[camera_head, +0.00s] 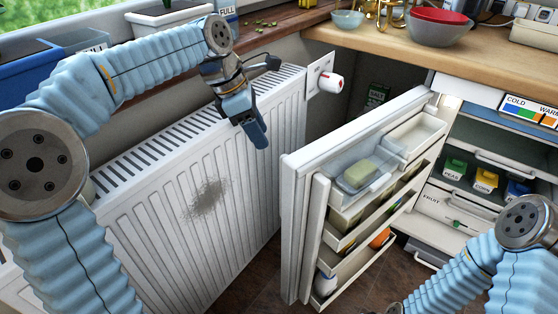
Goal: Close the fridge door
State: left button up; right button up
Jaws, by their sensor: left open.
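The white fridge door (291,225) stands open, swung out toward the left. Its inner side with several shelves faces right, and its free edge is near the radiator. The fridge body (440,208) is at the right, with its shelves and drawers exposed. My left gripper (253,128) is open and empty, pointing down over the radiator, to the left of the door and apart from it. My right arm comes in at the lower right, in front of the fridge; its gripper is cut off by the bottom edge.
A white ribbed radiator (155,190) with a valve knob (331,82) stands left of the door. The door shelves hold a butter box (361,176) and other items. A wooden counter (385,42) with bowls (437,28) is above. Dark floor shows below the door.

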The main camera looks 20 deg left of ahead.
pick_arm(q)
jog(key=b+x, duration=0.1)
jog(key=x, duration=1.1)
jog(key=shift+d+f, duration=0.15)
jog(key=shift+f, duration=0.2)
jog(key=shift+s, duration=0.1)
grip_shut()
